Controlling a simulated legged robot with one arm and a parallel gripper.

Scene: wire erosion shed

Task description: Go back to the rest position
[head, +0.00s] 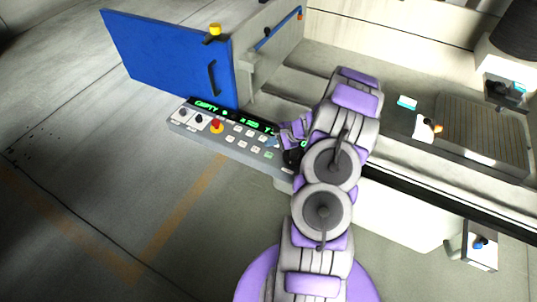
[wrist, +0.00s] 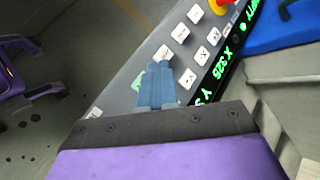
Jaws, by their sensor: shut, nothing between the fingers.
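My gripper (wrist: 158,84) is shut and empty, its two blue fingers side by side over the lower keys of the control panel (wrist: 128,80) in the wrist view. I cannot tell whether the fingertips touch a key. In the head view my arm reaches forward to the panel (head: 180,128), and my gripper (head: 276,141) is at the panel's right end, partly hidden by my arm. The panel has white keys, a red stop knob (head: 216,126) and a green display (head: 211,106) that reads "EMPTY".
A blue door (head: 165,55) with a dark handle stands open behind the panel. To the right is a machine bed with a ribbed plate (head: 485,133). A small box (head: 480,246) with a blue knob sits at lower right. The floor at left is clear.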

